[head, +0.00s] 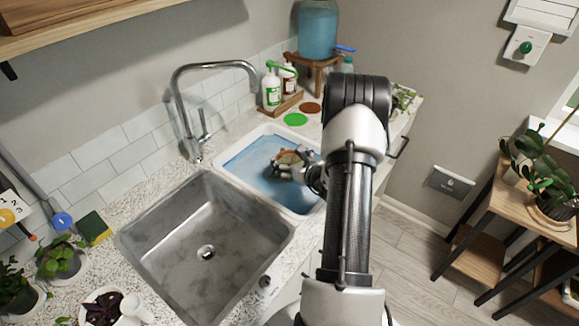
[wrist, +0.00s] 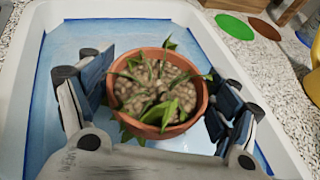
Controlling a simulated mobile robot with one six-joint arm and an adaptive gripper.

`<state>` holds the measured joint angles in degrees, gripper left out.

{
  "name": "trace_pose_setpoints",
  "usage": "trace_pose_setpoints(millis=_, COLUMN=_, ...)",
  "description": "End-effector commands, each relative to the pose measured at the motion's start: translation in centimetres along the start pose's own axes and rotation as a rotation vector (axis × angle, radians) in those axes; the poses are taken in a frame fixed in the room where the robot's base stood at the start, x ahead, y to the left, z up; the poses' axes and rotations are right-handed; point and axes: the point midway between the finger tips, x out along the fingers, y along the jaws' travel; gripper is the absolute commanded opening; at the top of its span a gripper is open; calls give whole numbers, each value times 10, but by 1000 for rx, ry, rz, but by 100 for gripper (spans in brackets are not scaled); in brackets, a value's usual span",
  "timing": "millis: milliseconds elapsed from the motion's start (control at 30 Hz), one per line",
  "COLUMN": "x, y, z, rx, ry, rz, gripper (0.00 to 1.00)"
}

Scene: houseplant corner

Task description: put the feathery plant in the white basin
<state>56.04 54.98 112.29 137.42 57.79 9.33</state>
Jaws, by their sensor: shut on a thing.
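The white basin (wrist: 22,95) holds blue water and sits in the counter right of the steel sink; in the head view it shows its white rim (head: 228,160). My gripper (wrist: 155,98) is shut on a potted plant. The plant has a round terracotta pot (wrist: 203,98), brown pebbles and a few narrow pointed green leaves (wrist: 160,112). The jaws are on opposite sides of the pot. In the head view the plant (head: 290,160) is over the basin, partly hidden by my gripper. I cannot tell whether its underside touches the water or the basin floor.
The steel sink (head: 205,245) and tall faucet (head: 178,105) are left of the basin. Green (head: 295,119) and brown (head: 311,107) discs lie behind it, near bottles (head: 271,90). Other plants stand at lower left (head: 60,258) and on a wooden stand (head: 545,165) at right.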

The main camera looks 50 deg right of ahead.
Motion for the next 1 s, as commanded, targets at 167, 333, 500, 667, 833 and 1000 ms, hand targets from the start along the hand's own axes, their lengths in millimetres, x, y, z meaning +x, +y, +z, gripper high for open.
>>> trace_pose_setpoints(millis=167, x=9, y=0, z=-20, rx=-2, ry=-4, rz=0, gripper=42)
trace_pose_setpoints(millis=333, x=8, y=0, z=-18, rx=-2, ry=-4, rz=0, gripper=42)
trace_pose_setpoints(millis=500, x=10, y=0, z=-22, rx=-2, ry=-4, rz=0, gripper=42)
trace_pose_setpoints(millis=667, x=9, y=0, z=-22, rx=-1, ry=0, rz=0, gripper=91)
trace_pose_setpoints(millis=833, x=9, y=0, z=-22, rx=-1, ry=0, rz=0, gripper=100)
trace_pose_setpoints(millis=1000, x=9, y=0, z=-22, rx=-1, ry=0, rz=0, gripper=100)
